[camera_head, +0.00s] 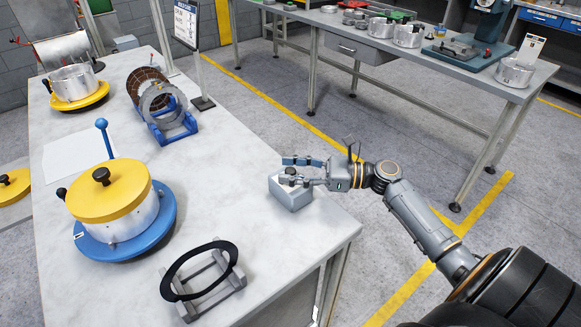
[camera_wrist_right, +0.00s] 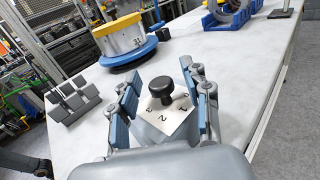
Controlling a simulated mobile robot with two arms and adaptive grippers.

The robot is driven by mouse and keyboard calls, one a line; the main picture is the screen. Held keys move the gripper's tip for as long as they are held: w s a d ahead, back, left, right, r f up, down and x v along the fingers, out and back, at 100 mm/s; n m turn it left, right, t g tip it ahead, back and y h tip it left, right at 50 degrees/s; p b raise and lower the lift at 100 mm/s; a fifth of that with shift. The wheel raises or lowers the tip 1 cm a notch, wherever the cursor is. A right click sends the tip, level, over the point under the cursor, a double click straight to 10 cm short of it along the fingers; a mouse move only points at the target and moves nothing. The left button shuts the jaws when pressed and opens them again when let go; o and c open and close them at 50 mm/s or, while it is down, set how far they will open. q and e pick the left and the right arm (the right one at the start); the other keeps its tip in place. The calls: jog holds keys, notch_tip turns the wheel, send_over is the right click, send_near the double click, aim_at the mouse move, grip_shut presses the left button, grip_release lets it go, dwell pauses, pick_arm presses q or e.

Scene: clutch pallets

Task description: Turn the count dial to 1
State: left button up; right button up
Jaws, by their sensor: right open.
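The count dial is a small grey box (camera_head: 291,195) near the table's right edge, with a black knob (camera_wrist_right: 161,88) standing on its sloped white face (camera_wrist_right: 172,121). Figures are printed around the knob; a 2 and a 3 can be made out, but I cannot tell which one the knob points to. My right gripper (camera_head: 290,171) is open over the box. In the right wrist view its blue-padded fingers (camera_wrist_right: 164,80) stand on either side of the knob, apart from it. My left gripper is not in view.
A yellow-lidded drum (camera_head: 112,193) sits on a blue turntable (camera_head: 165,222) at left. A black ring (camera_head: 170,284) leans on a grey stand (camera_head: 238,279) in front. A toothed ring (camera_head: 160,98) is in a blue cradle (camera_head: 175,130) behind. The table (camera_head: 230,165) is clear left of the box.

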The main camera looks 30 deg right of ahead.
jog(key=shift+w+a, duration=0.15)
jog(key=shift+a, duration=0.05)
grip_shut()
jog(key=shift+r+p, duration=0.15)
jog(key=shift+p, duration=0.45)
jog(key=m+t+h+p, duration=0.2)
jog(key=h+p, duration=0.1)
jog(key=p, duration=0.1)
jog(key=m+t+h+p, duration=0.3)
jog(key=h+p, duration=0.1)
jog(key=shift+a+r+m+p, duration=0.1)
jog(key=shift+m+p, duration=0.2)
jog(key=m+h, duration=0.1)
jog(key=h, duration=0.1)
jog(key=m+t+h+p, duration=0.1)
jog(key=h, duration=0.1)
jog(key=shift+f+m, duration=0.2)
jog(key=shift+m, duration=0.1)
jog(key=shift+f+m+h, duration=0.1)
jog(key=shift+m+h, duration=0.6)
jog(key=shift+h, duration=0.4)
jog(key=shift+m+h, duration=0.9)
jog(key=shift+h, duration=0.6)
jog(key=shift+m+h, duration=0.3)
jog(key=shift+h, duration=0.1)
